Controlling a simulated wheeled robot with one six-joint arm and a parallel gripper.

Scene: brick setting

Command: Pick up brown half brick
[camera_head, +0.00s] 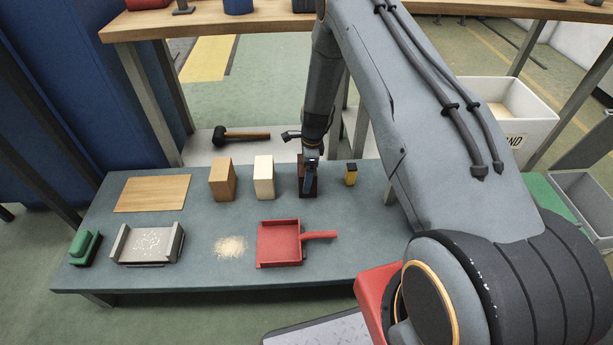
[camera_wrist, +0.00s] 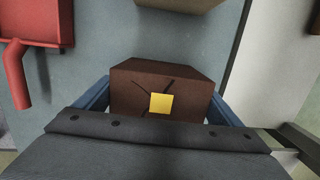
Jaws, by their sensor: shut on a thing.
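The brown half brick (camera_wrist: 160,87) is a dark brown block with a yellow square and dark crack-like lines on its face. In the wrist view it sits between the two blue fingers of my gripper (camera_wrist: 158,108), which is shut on it. In the head view my gripper (camera_head: 310,180) points down at the back of the low table, and the dark brick (camera_head: 301,187) shows partly behind it. I cannot tell whether the brick touches the table.
On the low table (camera_head: 200,275) stand a tan block (camera_head: 223,180) and a cream block (camera_head: 264,178) to the left, and a small yellow-and-black item (camera_head: 351,174) close on the right. A red dustpan (camera_head: 279,243) lies in front. A black mallet (camera_head: 240,135) lies behind.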

